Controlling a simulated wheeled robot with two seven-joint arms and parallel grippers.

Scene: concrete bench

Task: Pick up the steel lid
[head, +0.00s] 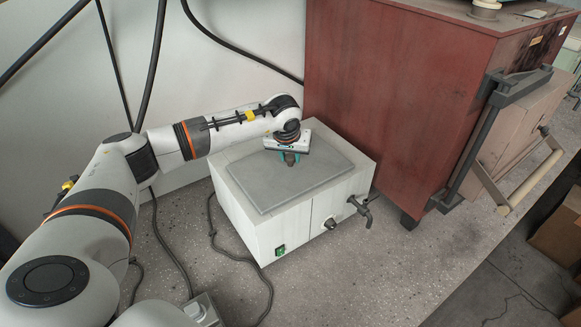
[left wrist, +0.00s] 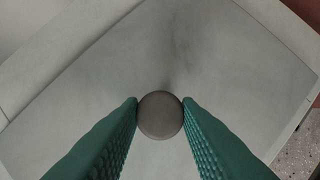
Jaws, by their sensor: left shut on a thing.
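The steel lid (head: 265,183) is a flat grey rectangular plate on top of a white box-shaped bath (head: 247,217) on the bench. It also fills most of the left wrist view (left wrist: 235,60). A round dark knob (left wrist: 160,115) stands up from the lid. My left gripper (head: 290,158) is above the lid, pointing down. In the left wrist view its green ridged fingers (left wrist: 160,112) touch the knob on both sides, shut on it. The lid looks seated on the bath; I cannot tell whether there is a small gap. My right gripper is not in view.
The bath has a tap (head: 361,208) and a green switch (head: 279,250) on its front. A large red cabinet (head: 385,95) stands close behind it to the right. Black cables (head: 163,240) lie on the bench at left. The bench (head: 365,270) in front is clear.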

